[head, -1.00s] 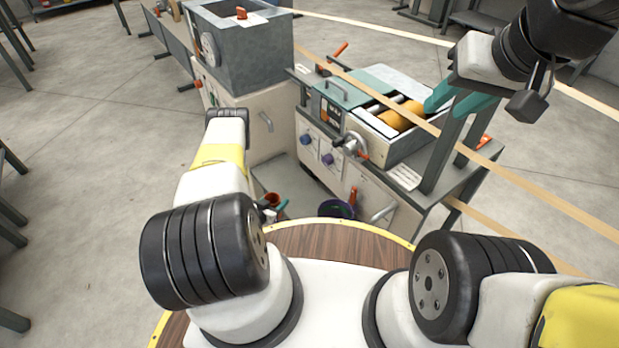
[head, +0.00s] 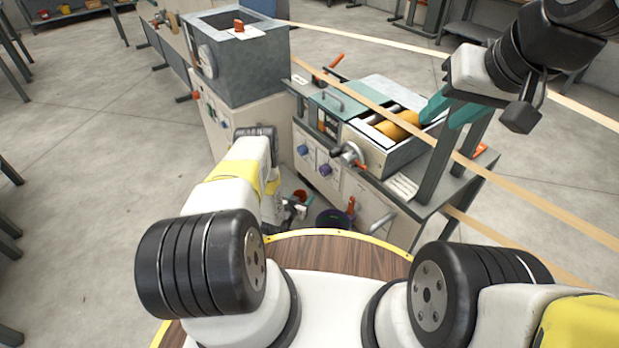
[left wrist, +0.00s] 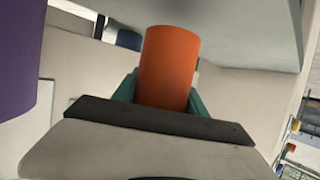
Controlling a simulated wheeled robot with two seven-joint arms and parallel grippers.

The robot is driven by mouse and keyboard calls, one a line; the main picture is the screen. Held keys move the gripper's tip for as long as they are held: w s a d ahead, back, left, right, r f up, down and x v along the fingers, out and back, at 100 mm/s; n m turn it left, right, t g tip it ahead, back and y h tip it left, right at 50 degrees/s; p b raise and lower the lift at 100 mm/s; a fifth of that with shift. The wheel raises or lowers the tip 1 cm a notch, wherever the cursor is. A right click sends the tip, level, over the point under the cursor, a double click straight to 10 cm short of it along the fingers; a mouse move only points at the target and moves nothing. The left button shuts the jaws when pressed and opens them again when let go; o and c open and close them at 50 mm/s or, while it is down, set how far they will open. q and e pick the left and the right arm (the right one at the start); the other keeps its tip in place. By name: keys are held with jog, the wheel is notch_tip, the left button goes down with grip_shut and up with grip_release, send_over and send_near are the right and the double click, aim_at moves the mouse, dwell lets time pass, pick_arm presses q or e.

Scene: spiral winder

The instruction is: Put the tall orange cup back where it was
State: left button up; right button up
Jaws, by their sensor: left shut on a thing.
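The tall orange cup (left wrist: 168,62) stands out in the left wrist view between the two teal fingers of my left gripper (left wrist: 150,92). The gripper is shut on it. In the head view my left gripper (head: 300,206) is low beside the cream cabinets, and only a small orange bit of the cup (head: 301,194) shows. A pale grey panel edge is behind the cup's far end in the wrist view; I cannot tell whether they touch. My right gripper (head: 452,107) is at the upper right over the winder, its teal fingers apart and empty.
The winder (head: 385,135) with its yellow roll stands on a cabinet at the right. A grey box machine (head: 236,65) stands on the left cabinet. A dark round bin (head: 333,219) is on the floor. A purple surface (left wrist: 15,60) is close at the wrist view's left edge.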

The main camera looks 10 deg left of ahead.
pick_arm(q)
jog(key=shift+w+d+f, duration=0.1)
jog(key=shift+w+f, duration=0.05)
jog(key=shift+f, duration=1.6)
jog(key=o, duration=1.6)
jog(key=shift+f, duration=0.1)
jog(key=shift+c, duration=0.2)
